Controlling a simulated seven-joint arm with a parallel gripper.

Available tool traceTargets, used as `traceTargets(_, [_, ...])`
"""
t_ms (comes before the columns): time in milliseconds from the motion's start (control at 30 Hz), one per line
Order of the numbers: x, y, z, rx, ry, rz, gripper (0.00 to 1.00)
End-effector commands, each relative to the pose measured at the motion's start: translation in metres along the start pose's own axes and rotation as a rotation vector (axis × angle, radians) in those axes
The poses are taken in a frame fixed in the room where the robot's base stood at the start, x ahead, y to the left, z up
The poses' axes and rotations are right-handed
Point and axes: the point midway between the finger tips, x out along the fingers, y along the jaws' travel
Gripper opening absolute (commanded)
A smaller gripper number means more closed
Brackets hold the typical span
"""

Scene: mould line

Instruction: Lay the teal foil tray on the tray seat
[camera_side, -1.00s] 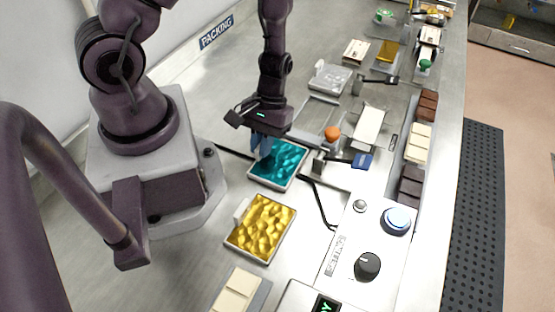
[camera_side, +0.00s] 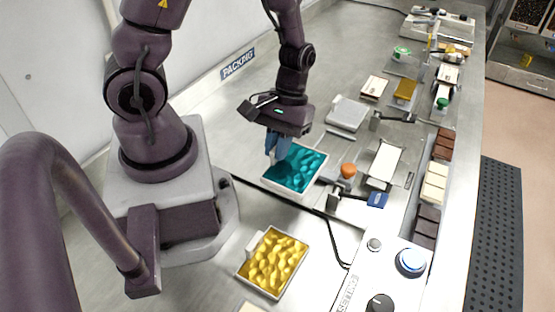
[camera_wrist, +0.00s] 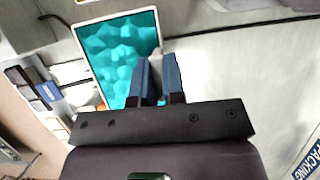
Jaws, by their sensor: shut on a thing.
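The teal foil tray (camera_side: 296,168) is a pale-rimmed rectangular tray with crinkled teal foil inside. My gripper (camera_side: 277,152) is shut on its left rim in the side view, with the blue fingers pointing down. The tray appears to hang above the bench, roughly level. In the wrist view the tray (camera_wrist: 116,52) lies beyond the fingers (camera_wrist: 158,72), and the held edge is partly hidden by them. A flat pale square plate (camera_side: 347,112) behind the tray may be the tray seat; I cannot tell for sure.
A yellow foil tray (camera_side: 273,262) lies in front. An orange knob (camera_side: 348,170), a blue block (camera_side: 377,200) and a white plate (camera_side: 384,161) stand right of the teal tray. A control panel (camera_side: 385,270) with a blue button is at front right. Bare bench lies behind the gripper.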

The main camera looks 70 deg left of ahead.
Motion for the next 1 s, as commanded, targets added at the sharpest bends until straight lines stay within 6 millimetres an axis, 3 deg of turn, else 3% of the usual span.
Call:
traceTargets(167, [-0.014,0.005,-0.009,-0.003,0.001,0.004,0.0])
traceTargets(600, [-0.048,0.025,-0.134,-0.015,-0.001,0.009,0.0])
traceTargets(800, [-0.054,0.025,-0.157,-0.016,-0.001,0.007,0.0])
traceTargets(1000, [-0.046,0.024,-0.163,-0.017,-0.003,0.006,0.0])
